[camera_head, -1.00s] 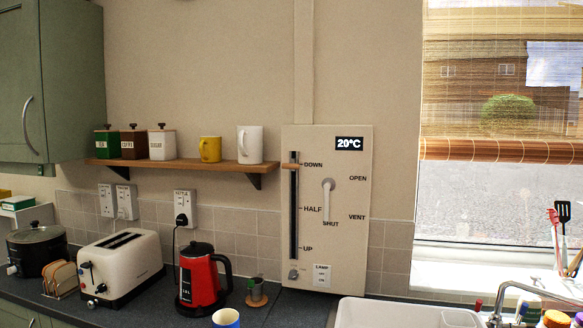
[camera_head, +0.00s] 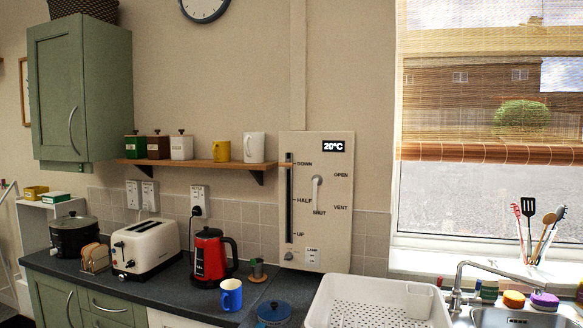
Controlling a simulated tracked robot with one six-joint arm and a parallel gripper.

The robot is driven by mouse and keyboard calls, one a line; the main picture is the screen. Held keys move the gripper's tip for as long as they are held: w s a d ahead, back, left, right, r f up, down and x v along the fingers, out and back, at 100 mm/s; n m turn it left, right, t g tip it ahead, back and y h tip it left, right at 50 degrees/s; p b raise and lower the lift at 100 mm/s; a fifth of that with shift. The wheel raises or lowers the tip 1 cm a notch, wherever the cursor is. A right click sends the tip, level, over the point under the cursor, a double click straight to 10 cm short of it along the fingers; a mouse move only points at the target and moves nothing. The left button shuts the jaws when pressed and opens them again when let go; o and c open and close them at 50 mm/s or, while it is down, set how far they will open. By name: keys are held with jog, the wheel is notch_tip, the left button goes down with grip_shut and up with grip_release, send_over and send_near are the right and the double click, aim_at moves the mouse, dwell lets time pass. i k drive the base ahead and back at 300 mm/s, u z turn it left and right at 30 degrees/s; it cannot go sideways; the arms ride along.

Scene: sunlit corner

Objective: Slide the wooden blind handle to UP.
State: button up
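The wall panel (camera_head: 326,258) hangs between the shelf and the window. Its long dark vertical slot (camera_head: 289,215) is marked DOWN at the top, HALF in the middle and UP near the bottom. The small wooden blind handle (camera_head: 286,164) sits at the top of the slot, level with DOWN. The woven blind (camera_head: 490,105) covers the upper part of the window, with its rolled lower edge about mid-window. My gripper is not in view.
A worktop (camera_head: 160,300) runs below the panel with a white toaster (camera_head: 147,249), red kettle (camera_head: 209,258), blue mug (camera_head: 231,295) and blue-lidded pot (camera_head: 273,313). A white dish rack (camera_head: 325,300) and sink tap (camera_head: 458,285) stand to the right. A shelf (camera_head: 190,163) is left of the panel.

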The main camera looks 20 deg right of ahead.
aim_at(289, 165)
jog(key=k, duration=0.55)
jog(key=u, duration=0.55)
jog(key=i, duration=0.8)
jog(key=u, duration=0.85)
jog(key=i, duration=1.5)
jog(key=z, duration=0.8)
jog(key=i, duration=0.9)
jog(key=z, duration=0.7)
